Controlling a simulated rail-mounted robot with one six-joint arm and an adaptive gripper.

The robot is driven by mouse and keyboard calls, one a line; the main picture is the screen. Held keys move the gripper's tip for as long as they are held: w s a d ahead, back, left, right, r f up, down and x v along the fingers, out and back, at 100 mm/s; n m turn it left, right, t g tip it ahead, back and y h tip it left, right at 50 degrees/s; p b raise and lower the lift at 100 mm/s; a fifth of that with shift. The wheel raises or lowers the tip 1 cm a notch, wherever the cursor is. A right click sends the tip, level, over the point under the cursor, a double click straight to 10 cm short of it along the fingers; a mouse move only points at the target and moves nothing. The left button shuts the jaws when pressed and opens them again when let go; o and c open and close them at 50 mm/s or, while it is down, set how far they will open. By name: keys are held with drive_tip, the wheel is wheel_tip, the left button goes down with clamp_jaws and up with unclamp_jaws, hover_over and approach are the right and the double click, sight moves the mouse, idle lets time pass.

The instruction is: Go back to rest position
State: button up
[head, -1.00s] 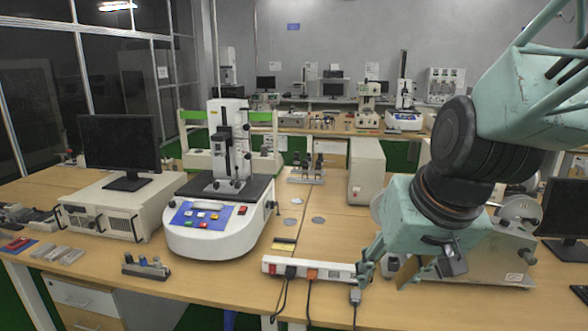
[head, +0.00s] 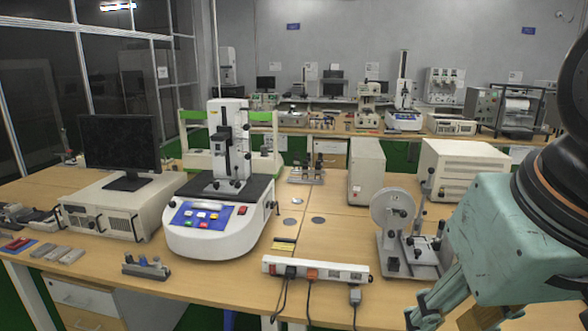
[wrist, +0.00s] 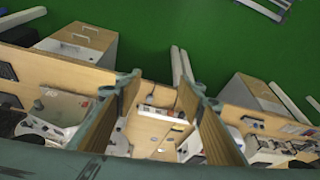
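My gripper (head: 455,310) is at the lower right of the head view, in front of the bench and partly cut off by the bottom edge. In the wrist view my gripper (wrist: 163,95) shows two tan-padded fingers spread apart with nothing held between them. The floor and the bench are seen through the gap. No object of the task is named.
A white power strip (head: 315,269) with plugs and hanging cords lies along the bench front edge. A wheeled test device (head: 398,235) stands close behind my gripper. A white tester (head: 215,225) and a monitor (head: 120,146) stand left. Green floor (wrist: 220,35) is open.

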drive_tip(key=shift+s+d+r, duration=0.15)
drive_tip(key=shift+s+d, duration=0.05)
drive_tip(key=shift+s, duration=0.6)
drive_tip(key=shift+s+d+r, duration=0.1)
drive_tip(key=shift+s+d, duration=0.05)
drive_tip(key=shift+s, duration=0.7)
drive_tip(key=shift+s+d+r, duration=0.15)
drive_tip(key=shift+s+d, duration=0.05)
drive_tip(key=shift+s, duration=0.6)
